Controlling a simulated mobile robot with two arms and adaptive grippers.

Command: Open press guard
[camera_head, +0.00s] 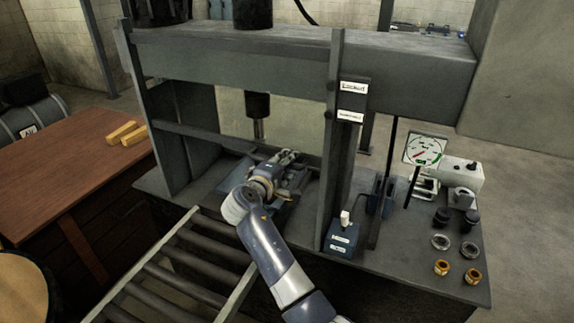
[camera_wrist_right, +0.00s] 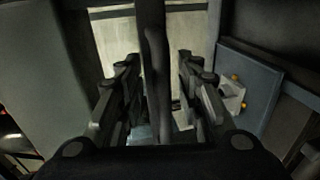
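The press (camera_head: 230,62) is a dark grey steel frame with a ram (camera_head: 257,105) hanging in its opening. A pale panel (camera_head: 295,118) shows inside the opening; whether it is the guard I cannot tell for sure. My right gripper (camera_head: 291,157) is low in the front of the opening, below the ram. In the right wrist view my right gripper (camera_wrist_right: 157,82) has its fingers spread, one on each side of a dark upright bar (camera_wrist_right: 154,45). Gaps show between bar and fingers. The pale panel is behind the bar there. My left gripper is not in view.
A roller conveyor (camera_head: 178,262) lies in front of the press. A blue box with a white lever (camera_head: 342,238), a gauge (camera_head: 425,150) and several rings (camera_head: 441,267) are on the right of the bench. A wooden table (camera_head: 70,180) stands at left.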

